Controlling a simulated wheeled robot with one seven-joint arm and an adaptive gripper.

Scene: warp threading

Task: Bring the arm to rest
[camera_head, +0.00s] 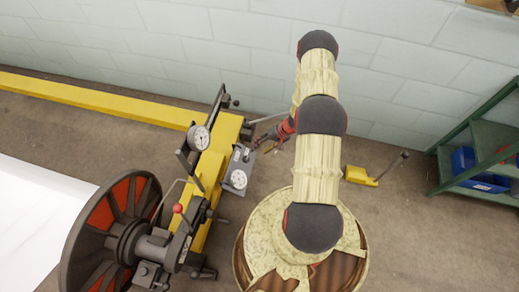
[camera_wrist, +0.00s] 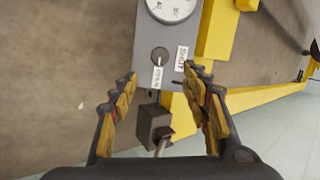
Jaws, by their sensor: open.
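My gripper (camera_wrist: 160,75) is open and empty in the wrist view, its two worn yellow fingers spread on either side of a grey control box (camera_wrist: 147,40). The box carries a round dial (camera_wrist: 172,6), a small dark knob (camera_wrist: 159,54) and two small white labels. The knob lies between the fingertips in the picture; I cannot tell how far off it is. In the head view my arm, in a cream sleeve with dark joints, reaches out and bends toward the box (camera_head: 239,178). My gripper (camera_head: 265,143) there is small, beside the yellow machine frame.
A yellow machine (camera_head: 228,130) with a second gauge (camera_head: 199,138) and a large red-and-black wheel (camera_head: 112,235) stands at left. A yellow rail (camera_head: 90,98) runs along the wall. A yellow lever stand (camera_head: 362,176) and green shelf (camera_head: 490,140) with blue bins are at right.

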